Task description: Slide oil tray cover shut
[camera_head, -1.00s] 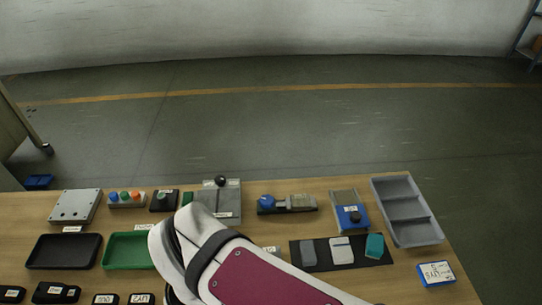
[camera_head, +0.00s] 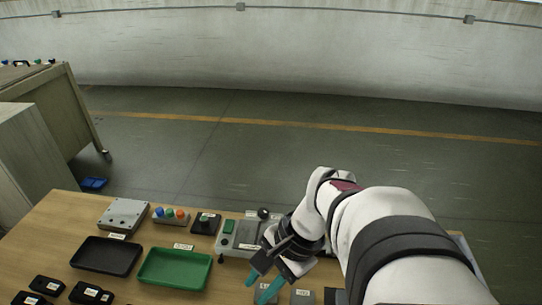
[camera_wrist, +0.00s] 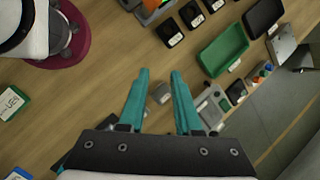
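A grey panel unit (camera_head: 248,233) with a black knob (camera_head: 263,213) and a label stands at the table's back, partly behind my wrist; I cannot tell whether this is the oil tray cover. A grey unit (camera_wrist: 213,106) shows right of my fingers in the wrist view. The blue-lidded tray with a black knob, seen earlier at the right, is hidden behind my arm now. My gripper (camera_head: 262,284) has teal fingers, apart and empty, above the table in front of the panel unit. The gripper (camera_wrist: 160,76) also shows open in the wrist view, with a small grey block (camera_wrist: 160,93) between the fingers, apparently below them.
A green tray (camera_head: 174,285) and a black tray (camera_head: 78,266) lie left of my gripper. Several black labelled blocks (camera_head: 90,293) sit at the front left.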

